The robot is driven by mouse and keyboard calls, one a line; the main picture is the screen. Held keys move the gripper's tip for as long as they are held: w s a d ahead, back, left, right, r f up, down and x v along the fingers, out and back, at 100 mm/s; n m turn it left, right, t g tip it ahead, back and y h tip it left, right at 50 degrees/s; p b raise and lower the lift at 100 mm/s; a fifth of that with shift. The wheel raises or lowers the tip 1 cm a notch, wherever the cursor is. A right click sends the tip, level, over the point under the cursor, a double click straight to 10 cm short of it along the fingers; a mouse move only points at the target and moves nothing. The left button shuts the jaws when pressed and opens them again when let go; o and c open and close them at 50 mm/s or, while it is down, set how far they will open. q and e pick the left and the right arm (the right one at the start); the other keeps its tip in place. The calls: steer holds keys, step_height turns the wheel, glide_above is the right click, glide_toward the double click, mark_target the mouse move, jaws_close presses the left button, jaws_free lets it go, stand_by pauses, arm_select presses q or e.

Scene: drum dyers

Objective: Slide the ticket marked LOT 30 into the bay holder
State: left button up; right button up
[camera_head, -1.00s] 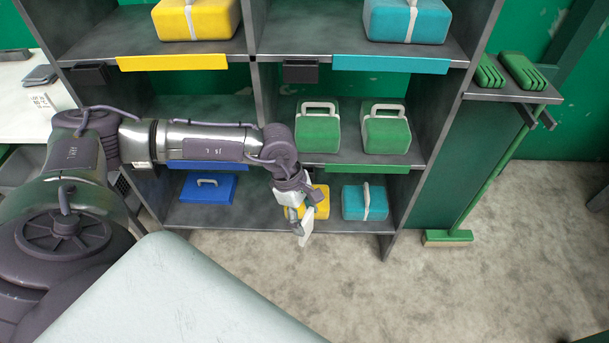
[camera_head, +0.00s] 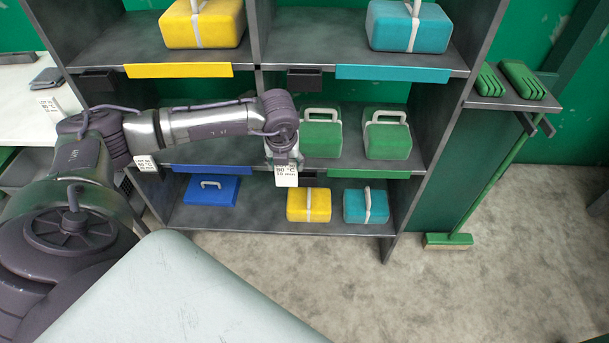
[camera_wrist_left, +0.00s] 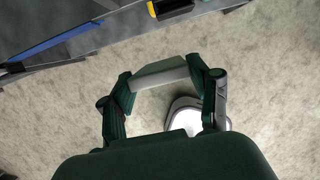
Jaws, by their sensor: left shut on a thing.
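My left gripper (camera_head: 284,161) is shut on a white ticket (camera_head: 287,178), which hangs below the fingers and faces the head camera. Its lower lines seem to read 80 °C and 10 min; its top line is covered by the gripper. In the left wrist view the ticket (camera_wrist_left: 160,75) shows as a pale strip between the two fingertips. The ticket is in front of the middle shelf edge, left of the green strip (camera_head: 368,173). A dark holder at this edge is mostly hidden behind the gripper. Other dark holders (camera_head: 303,79) (camera_head: 97,82) sit on the upper shelf edge. My right gripper is not in view.
The shelf bays hold green cases (camera_head: 387,133), a yellow case (camera_head: 309,205), a teal case (camera_head: 366,205) and a blue case (camera_head: 210,190). Another ticket (camera_head: 146,163) shows left of the blue strip. A green broom (camera_head: 448,240) stands right. The floor in front is clear.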

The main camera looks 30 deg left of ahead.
arm_select(q)
steer(key=w+f+b, duration=0.2)
steer(key=w, duration=0.1)
steer(key=w+a+f+b, duration=0.1)
steer(key=w+f+b, duration=0.1)
steer(key=w+b, duration=0.1)
steer(key=w+f+b, duration=0.2)
steer(key=w, duration=0.2)
steer(key=shift+w+a+f, duration=0.1)
steer(key=shift+a+f, duration=0.05)
steer(key=shift+f, duration=0.25)
steer(key=b+x, duration=0.3)
steer(key=x, duration=0.1)
steer(key=shift+d+f+b, duration=0.2)
steer(key=shift+d+b, duration=0.05)
steer(key=shift+b, duration=0.1)
steer(key=shift+r, duration=0.15)
steer(key=o, duration=1.2)
steer(key=shift+c, duration=0.2)
